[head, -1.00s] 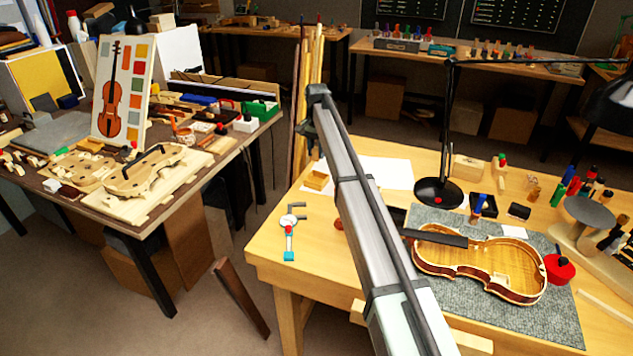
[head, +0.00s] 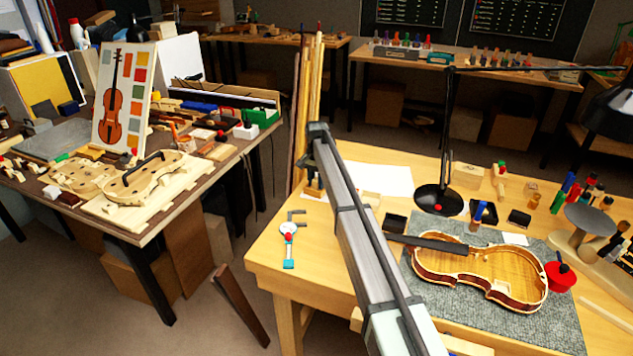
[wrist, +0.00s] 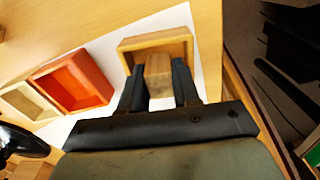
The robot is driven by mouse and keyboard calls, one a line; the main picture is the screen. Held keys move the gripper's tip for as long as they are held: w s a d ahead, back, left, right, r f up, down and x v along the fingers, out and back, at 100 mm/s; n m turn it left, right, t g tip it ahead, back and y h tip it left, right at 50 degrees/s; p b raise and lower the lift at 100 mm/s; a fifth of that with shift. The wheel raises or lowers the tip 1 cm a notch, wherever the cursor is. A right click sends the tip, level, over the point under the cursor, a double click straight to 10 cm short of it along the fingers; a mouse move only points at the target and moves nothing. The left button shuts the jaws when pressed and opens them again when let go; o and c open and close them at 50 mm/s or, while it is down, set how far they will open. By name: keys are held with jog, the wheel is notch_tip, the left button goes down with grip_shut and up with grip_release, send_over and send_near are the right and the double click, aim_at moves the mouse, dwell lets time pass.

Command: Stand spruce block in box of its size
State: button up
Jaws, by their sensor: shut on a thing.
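In the wrist view my gripper (wrist: 159,88) is shut on a light brown spruce block (wrist: 158,68). The block overlaps the opening of a pale wooden open box (wrist: 180,38); I cannot tell whether it is inside or just above it. The fingers cover the block's sides and part of the box's near wall. An orange-red open box (wrist: 103,88) and a cream open box (wrist: 14,96) stand to the left on white paper. In the head view my gripper (head: 313,186) is low at the paper's left edge, and my arm hides much there.
White paper (head: 385,178) lies on the bench (head: 268,245). A caliper-like tool (head: 289,240) lies at front left. A black lamp base (head: 438,199), a grey mat (head: 425,290) and a violin body (head: 480,265) are to the right. The bench edge is close on the left.

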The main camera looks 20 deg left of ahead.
aim_at(316, 179)
jog(key=shift+f, duration=0.1)
jog(key=o, duration=0.7)
notch_tip(316, 179, up, 12)
jog(key=shift+r, duration=0.15)
dwell(0.4)
